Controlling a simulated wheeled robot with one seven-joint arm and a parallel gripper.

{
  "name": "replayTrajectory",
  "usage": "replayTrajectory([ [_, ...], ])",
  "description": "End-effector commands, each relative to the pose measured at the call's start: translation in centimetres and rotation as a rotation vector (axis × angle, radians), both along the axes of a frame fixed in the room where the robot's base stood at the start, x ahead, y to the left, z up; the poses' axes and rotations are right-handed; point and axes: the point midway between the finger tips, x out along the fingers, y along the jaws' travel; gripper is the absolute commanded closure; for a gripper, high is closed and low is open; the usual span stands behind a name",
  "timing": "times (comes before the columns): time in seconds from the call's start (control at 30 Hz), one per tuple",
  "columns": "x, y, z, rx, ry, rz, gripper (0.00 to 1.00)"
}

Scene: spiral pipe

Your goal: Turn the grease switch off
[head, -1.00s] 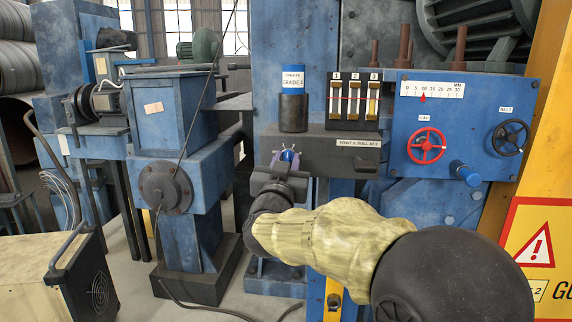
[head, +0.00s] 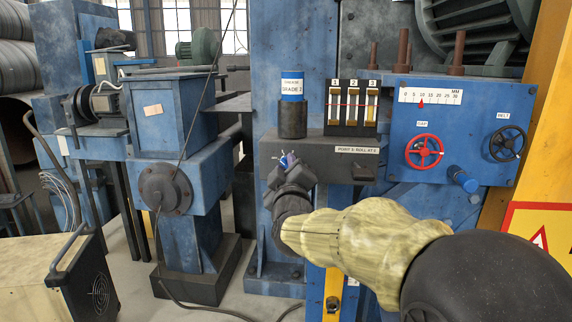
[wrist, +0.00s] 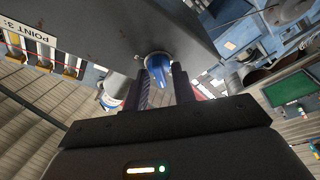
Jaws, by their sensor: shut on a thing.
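The grease switch is a small blue handle (head: 287,160) on the front of a dark grey box (head: 325,152) in the head view. In the wrist view the blue handle (wrist: 157,68) lies between my two dark fingers, under the box's edge. My gripper (head: 284,165) is shut on this handle and is tilted in the head view. The fingers hide much of the handle, so its exact angle is hard to tell. A blue-labelled "GRADE 2" grease cup (head: 292,88) stands in a dark holder on top of the box.
Three sight gauges (head: 352,105) stand on the box, right of the cup. A blue panel (head: 455,180) to the right carries a red handwheel (head: 424,151) and a black handwheel (head: 507,143). A blue machine pedestal (head: 172,110) stands left, with open floor between.

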Motion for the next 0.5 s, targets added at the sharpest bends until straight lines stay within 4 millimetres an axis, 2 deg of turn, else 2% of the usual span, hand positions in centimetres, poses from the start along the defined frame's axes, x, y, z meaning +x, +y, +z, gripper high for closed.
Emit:
replayTrajectory([
  [0.2,-0.02,0.03,0.12,-0.198,0.027,0.002,0.97],
  [0.5,-0.01,0.05,0.05,-0.393,0.046,0.003,0.97],
])
